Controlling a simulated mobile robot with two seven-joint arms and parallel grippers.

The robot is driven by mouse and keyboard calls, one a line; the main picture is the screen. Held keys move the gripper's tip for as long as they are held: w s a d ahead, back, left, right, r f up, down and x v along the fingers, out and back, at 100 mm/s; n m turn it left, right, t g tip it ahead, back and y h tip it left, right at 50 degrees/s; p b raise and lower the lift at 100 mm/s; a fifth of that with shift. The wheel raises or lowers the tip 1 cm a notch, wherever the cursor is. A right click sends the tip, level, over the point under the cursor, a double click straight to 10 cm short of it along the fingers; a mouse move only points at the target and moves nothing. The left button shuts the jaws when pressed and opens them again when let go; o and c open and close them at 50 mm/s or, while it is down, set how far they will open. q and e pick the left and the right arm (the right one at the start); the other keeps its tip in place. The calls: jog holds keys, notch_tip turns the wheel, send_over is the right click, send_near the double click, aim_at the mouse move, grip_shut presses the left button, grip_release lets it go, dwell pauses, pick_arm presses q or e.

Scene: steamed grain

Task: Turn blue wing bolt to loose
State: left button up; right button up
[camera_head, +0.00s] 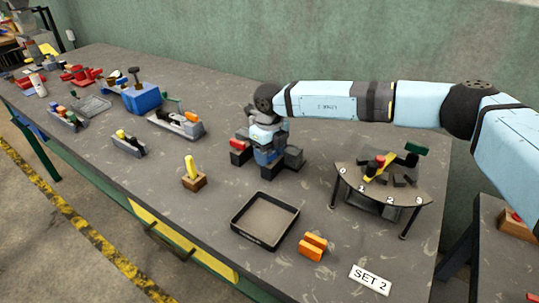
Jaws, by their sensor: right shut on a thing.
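My right arm reaches in from the right and bends down over a dark grey fixture (293,158) near the middle of the table. My right gripper (266,148) points down and is shut at the top of this fixture. A blue part, which looks like the blue wing bolt (268,157), shows right at the fingertips. The gripper hides much of it, so I cannot tell its angle. A red part (238,145) sits on the fixture's left side. My left gripper is not in view.
A black-rimmed tray (264,241), orange blocks (312,247) and a SET 2 card (371,279) lie in front. A small numbered stand (409,195) with a yellow lever is at right. A yellow piece on a wooden block (193,177) stands left. More fixtures fill the far left.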

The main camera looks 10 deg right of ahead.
aim_at(270, 155)
jog(key=n+b, duration=0.1)
jog(key=n, duration=0.3)
jog(key=shift+f+n, duration=0.1)
jog(key=shift+n, duration=0.2)
jog(key=shift+n+b, duration=0.7)
jog(key=shift+n, duration=1.2)
jog(key=o, duration=0.9)
jog(key=shift+r, duration=0.2)
notch_tip(270, 155, up, 14)
jog(key=shift+f+p, duration=0.15)
jog(key=shift+p, duration=0.2)
jog(key=shift+f, duration=0.1)
